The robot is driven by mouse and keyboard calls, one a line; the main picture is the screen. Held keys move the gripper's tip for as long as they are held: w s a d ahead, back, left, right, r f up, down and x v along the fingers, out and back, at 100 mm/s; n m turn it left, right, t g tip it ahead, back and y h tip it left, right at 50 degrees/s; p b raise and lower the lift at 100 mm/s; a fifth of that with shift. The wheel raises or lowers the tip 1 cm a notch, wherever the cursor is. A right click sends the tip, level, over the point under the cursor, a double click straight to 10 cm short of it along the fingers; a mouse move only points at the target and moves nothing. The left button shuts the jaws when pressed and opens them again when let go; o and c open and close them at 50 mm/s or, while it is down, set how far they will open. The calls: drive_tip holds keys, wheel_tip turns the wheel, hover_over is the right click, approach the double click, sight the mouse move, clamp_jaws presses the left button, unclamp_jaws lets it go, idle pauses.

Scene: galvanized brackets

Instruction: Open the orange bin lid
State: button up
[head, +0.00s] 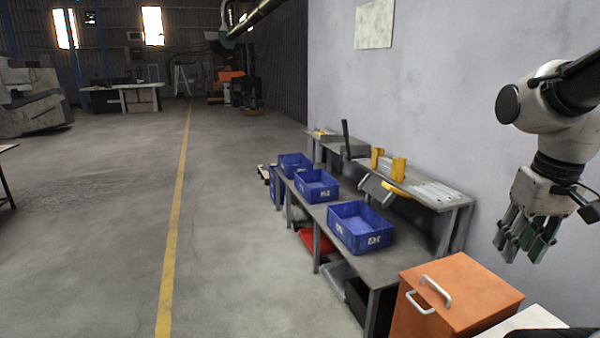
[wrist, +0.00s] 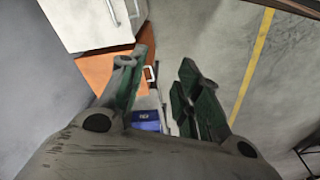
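The orange bin (head: 420,318) stands at the lower right of the head view, at the near end of the bench. Its flat orange lid (head: 475,290) lies shut on top. A pale handle (head: 437,291) sits at the lid's left edge, and another pale handle (head: 418,303) is on the bin's side. My gripper (head: 527,243) hangs in the air above and to the right of the bin, fingers down, touching nothing. In the wrist view the fingers of my gripper (wrist: 160,80) are apart and empty. The orange lid (wrist: 103,72) shows partly behind the left finger.
A grey bench (head: 390,268) carries several blue crates, the nearest (head: 360,228) just beyond the bin. A white surface (head: 530,320) is beside the bin, at the lower right. A grey wall (head: 410,100) stands behind. The floor (head: 240,240) left of the bench is clear.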

drive_tip(key=s+r, duration=0.1)
drive_tip(key=a+r+t, duration=0.1)
drive_tip(key=s+r+t, duration=0.1)
drive_tip(key=shift+s+a+r+n, duration=0.15)
drive_tip(key=shift+s+a+n, duration=0.15)
drive_tip(key=shift+n, duration=0.1)
drive_tip(key=shift+a+r+t, duration=0.1)
drive_tip(key=shift+r+t, duration=0.15)
drive_tip(key=shift+t, duration=0.05)
drive_tip(key=c, duration=0.3)
drive_tip(key=shift+a, duration=0.1)
clamp_jaws()
drive_tip(key=w+a+f+n+g+h, duration=0.15)
drive_tip(key=w+f+n+h, duration=0.4)
drive_tip(key=f, duration=1.05)
drive_tip(key=w+a+f+n+g+h, duration=0.1)
drive_tip(key=w+a+f+n+h, duration=0.15)
drive_tip(key=w+f+n, duration=0.9)
drive_tip(key=w+a+f+n+g+h, duration=0.15)
drive_tip(key=w+f+h, duration=0.25)
drive_tip(key=f, duration=1.5)
drive_tip(key=w+a+f+n+t+y, duration=0.1)
drive_tip(key=w+a+f+n+t, duration=0.3)
drive_tip(key=w, duration=0.3)
drive_tip(key=x, duration=1)
drive_tip(key=shift+d+r, duration=0.15)
drive_tip(key=shift+r, duration=0.9)
drive_tip(key=shift+d+r, duration=0.15)
drive_tip(key=shift+r, duration=0.9)
